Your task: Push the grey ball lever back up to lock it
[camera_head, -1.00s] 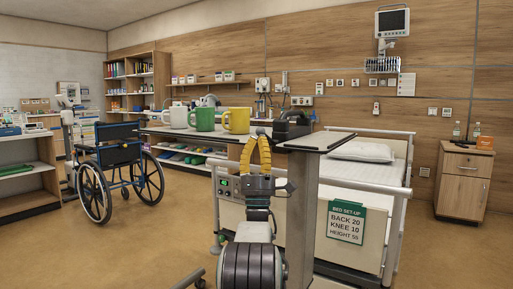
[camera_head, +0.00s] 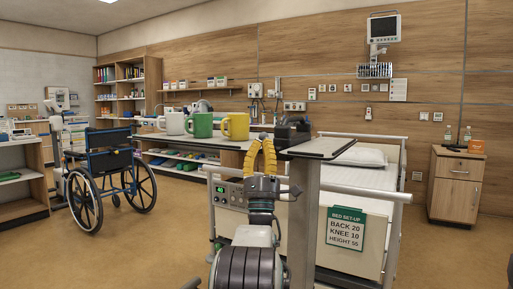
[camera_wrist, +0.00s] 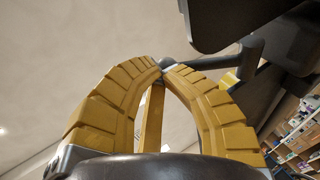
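The grey ball of the lever (camera_wrist: 167,63) shows in the wrist view, right at my fingertips, with a grey rod running right from it to a dark bracket (camera_wrist: 225,22). In the head view a dark clamp (camera_head: 292,132) sits on the table's near end, just right of my fingertips; the ball cannot be made out there. My gripper (camera_head: 263,139) points up, its yellow fingers bowed and their tips together. In the wrist view the gripper's tips (camera_wrist: 163,70) nearly meet just below the ball. I cannot tell whether they touch it. Nothing is held between them.
White, green and yellow mugs (camera_head: 236,127) stand on the overbed table (camera_head: 325,147), left of my gripper. The table's post (camera_head: 302,225) is close on my right. Behind it is the bed with a set-up sign (camera_head: 345,228). A wheelchair (camera_head: 108,175) stands left on open floor.

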